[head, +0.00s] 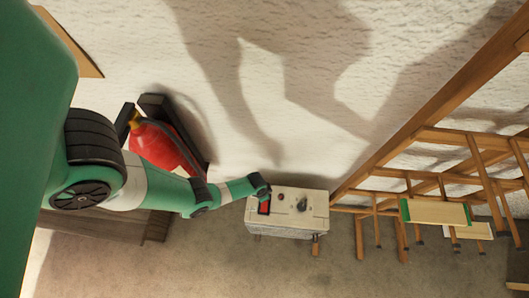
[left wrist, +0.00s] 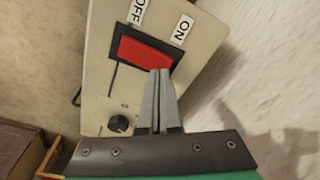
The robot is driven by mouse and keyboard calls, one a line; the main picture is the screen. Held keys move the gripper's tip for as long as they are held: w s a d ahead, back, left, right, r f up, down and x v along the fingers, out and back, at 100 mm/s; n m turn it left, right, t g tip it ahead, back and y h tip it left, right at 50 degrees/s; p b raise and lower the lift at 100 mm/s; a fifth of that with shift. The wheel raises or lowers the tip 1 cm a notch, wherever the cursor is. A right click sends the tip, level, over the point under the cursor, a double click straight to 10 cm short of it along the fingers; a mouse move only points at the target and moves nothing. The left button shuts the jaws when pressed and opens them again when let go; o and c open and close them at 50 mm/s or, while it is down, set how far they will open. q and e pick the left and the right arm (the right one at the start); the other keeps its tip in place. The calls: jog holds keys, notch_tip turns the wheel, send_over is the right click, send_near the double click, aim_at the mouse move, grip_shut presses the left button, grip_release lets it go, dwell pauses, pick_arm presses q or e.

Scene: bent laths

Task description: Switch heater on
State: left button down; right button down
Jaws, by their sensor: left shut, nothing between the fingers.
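The heater (head: 290,226) is a cream box by the pale wall in the head view. Its panel also fills the left wrist view (left wrist: 98,75). My left gripper (left wrist: 160,73) is shut and empty. Its fingertips overlap the lower right end of the red switch, on the ON label's side. I cannot tell whether they touch it. A black knob (left wrist: 118,123) sits on the same panel. My right gripper is not in view.
A red fire extinguisher (head: 155,146) in a dark holder stands beside my left arm. A brown wooden piece (head: 105,224) lies below it. Wooden racks (head: 430,138) and a green-ended board (head: 435,212) are right of the heater.

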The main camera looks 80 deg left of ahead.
pick_arm(q)
jog(key=shift+f+b, duration=1)
dwell(0.9)
jog(key=shift+r, duration=0.1)
notch_tip(320, 180, up, 7)
jog(key=p, duration=0.7)
dwell(0.4)
